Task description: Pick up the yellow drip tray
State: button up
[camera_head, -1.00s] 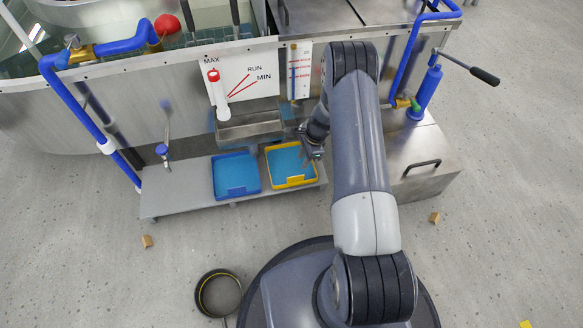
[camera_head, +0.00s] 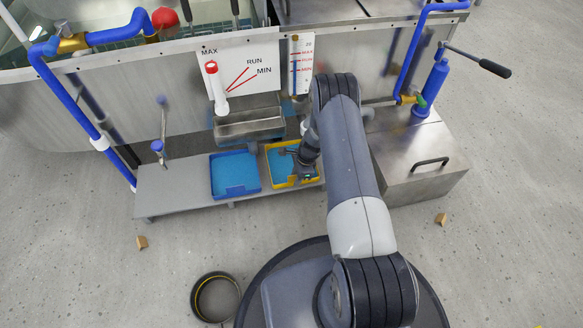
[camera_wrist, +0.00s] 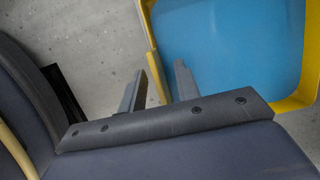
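The yellow drip tray (camera_head: 282,184) has a blue inside and sits on the low grey shelf, right of a blue tray (camera_head: 213,177). My gripper (camera_head: 301,174) is over its front right part and hides some of it. In the wrist view, the yellow tray (camera_wrist: 290,104) fills the upper right. My gripper (camera_wrist: 160,80) is open there, with a clear gap between its two fingers. The tray's yellow rim shows in the gap, one finger on the floor side and one on the blue side. I cannot tell whether either finger touches it.
The low shelf (camera_head: 165,192) runs along the tank front. A metal trough (camera_head: 250,128) hangs behind the trays. A steel box with a black handle (camera_head: 430,162) stands at the right. A black ring (camera_head: 196,300) and small wooden blocks lie on the otherwise open floor.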

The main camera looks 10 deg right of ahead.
jog(key=shift+x, duration=0.9)
grip_shut()
